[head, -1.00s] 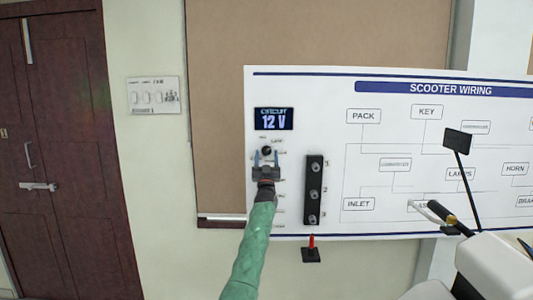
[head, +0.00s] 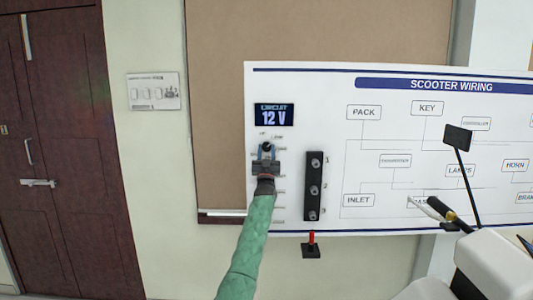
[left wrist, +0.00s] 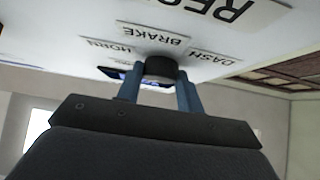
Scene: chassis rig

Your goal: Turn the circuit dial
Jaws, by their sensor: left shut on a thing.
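The circuit dial (head: 267,147) is a small round black knob on the white wiring board, just below the display (head: 274,116) reading "CIRCUIT 12 V". My left gripper (head: 267,151) is at the dial, its blue fingers on either side of the knob and shut on it. In the left wrist view the dial (left wrist: 161,68) sits between the two blue fingertips, with labels such as DASH, BRAKE and HORN around it. The dial's pointer mark cannot be made out. My right gripper is not in view.
A black strip with several round terminals (head: 314,187) is right of my left arm, with a red-handled piece (head: 311,242) below. The scooter's handlebar and mirror (head: 458,137) stand at the right. A door (head: 65,160) and switch plate (head: 153,91) are at the left.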

